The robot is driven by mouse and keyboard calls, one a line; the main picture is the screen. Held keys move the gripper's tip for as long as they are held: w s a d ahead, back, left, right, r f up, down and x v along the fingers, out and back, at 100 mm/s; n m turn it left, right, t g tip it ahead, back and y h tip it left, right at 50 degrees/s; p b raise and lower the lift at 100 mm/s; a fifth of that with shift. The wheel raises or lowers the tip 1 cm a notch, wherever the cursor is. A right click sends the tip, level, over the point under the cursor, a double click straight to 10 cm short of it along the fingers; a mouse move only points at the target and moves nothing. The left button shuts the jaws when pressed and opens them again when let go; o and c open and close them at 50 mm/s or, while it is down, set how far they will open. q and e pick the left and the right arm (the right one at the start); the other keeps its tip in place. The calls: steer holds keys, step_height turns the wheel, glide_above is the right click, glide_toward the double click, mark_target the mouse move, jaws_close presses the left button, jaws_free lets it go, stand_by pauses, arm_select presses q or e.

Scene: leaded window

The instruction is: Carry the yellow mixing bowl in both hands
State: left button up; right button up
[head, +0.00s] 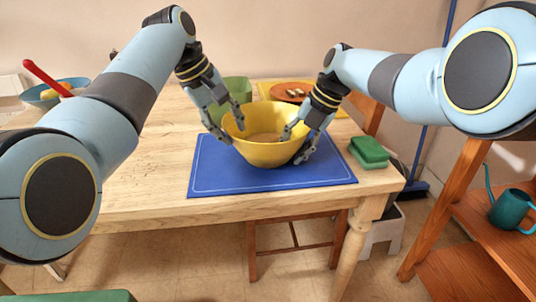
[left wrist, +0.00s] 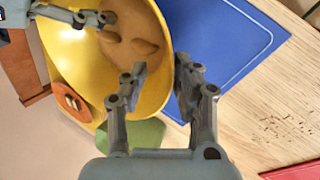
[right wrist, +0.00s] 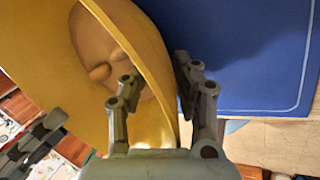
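The yellow mixing bowl (head: 262,155) stands upright on the blue mat (head: 215,178) with something tan inside. My left gripper (head: 228,124) is at the bowl's left rim, one finger inside and one outside. In the left wrist view the bowl's rim (left wrist: 168,40) passes between these fingers (left wrist: 162,75), with a visible gap to the inner finger. My right gripper (head: 295,142) straddles the right rim the same way. In the right wrist view the bowl wall (right wrist: 150,60) lies between the spread fingers (right wrist: 157,82). Both grippers look open.
A green container (head: 237,90) and a round brown board (head: 290,92) stand behind the bowl. A green sponge-like block (head: 368,152) lies right of the mat. A blue bowl (head: 55,93) with a red-handled tool is at the far left. A teal watering can (head: 512,208) stands on the right shelf.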

steer(key=shift+r, duration=0.1)
arm_select(q)
steer(key=v, duration=0.9)
steer(key=shift+r, duration=0.3)
arm_select(e)
steer(key=w+v, duration=0.1)
steer(key=v, duration=1)
steer(key=shift+s+d+r, duration=0.2)
steer(key=shift+s+r, duration=0.2)
steer(key=shift+s, duration=0.1)
steer(key=shift+d, duration=0.1)
